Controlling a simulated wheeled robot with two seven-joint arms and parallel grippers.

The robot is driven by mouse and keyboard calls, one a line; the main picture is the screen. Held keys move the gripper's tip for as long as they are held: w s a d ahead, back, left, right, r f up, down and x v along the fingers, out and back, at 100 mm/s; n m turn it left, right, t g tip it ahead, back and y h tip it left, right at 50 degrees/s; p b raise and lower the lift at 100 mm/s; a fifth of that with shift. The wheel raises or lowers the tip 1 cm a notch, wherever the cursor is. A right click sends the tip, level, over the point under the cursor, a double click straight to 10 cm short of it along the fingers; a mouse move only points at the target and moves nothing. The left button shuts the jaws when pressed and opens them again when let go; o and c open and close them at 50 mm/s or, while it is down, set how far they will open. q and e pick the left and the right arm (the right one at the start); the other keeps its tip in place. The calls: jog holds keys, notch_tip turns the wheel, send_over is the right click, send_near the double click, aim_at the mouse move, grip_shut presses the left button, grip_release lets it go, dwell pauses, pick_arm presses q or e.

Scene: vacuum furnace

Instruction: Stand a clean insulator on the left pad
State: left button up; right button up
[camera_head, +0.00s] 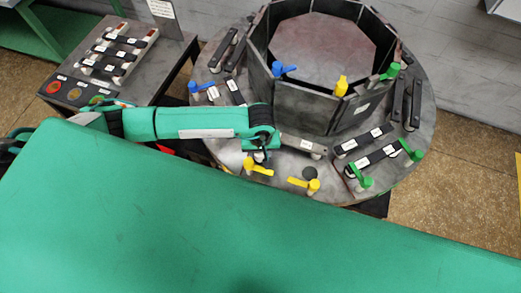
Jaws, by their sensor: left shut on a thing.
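My left gripper (262,156) reaches in from the left and points down over the near-left part of the round grey plate (225,150). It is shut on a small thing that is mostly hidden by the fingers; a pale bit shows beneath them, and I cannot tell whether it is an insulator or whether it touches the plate. The left pad is not clear under the gripper. A bare dark round pad (309,172) shows to the right of it. My right gripper is not in view.
A dark eight-sided chamber (300,105) stands on the plate. Blue (285,69), yellow (258,167) and green (411,150) levers and black bars (378,156) surround it. A side table (165,75) at left holds a rack of bars and coloured buttons.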

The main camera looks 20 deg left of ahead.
pick_arm(q)
jog(key=shift+f, duration=0.15)
jog(key=o, duration=1)
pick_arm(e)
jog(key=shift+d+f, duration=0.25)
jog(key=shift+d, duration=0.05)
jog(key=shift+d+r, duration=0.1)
pick_arm(q)
jog(key=shift+r, duration=0.35)
notch_tip(320, 180, up, 12)
jog(key=b, duration=0.4)
jog(key=shift+f, duration=0.15)
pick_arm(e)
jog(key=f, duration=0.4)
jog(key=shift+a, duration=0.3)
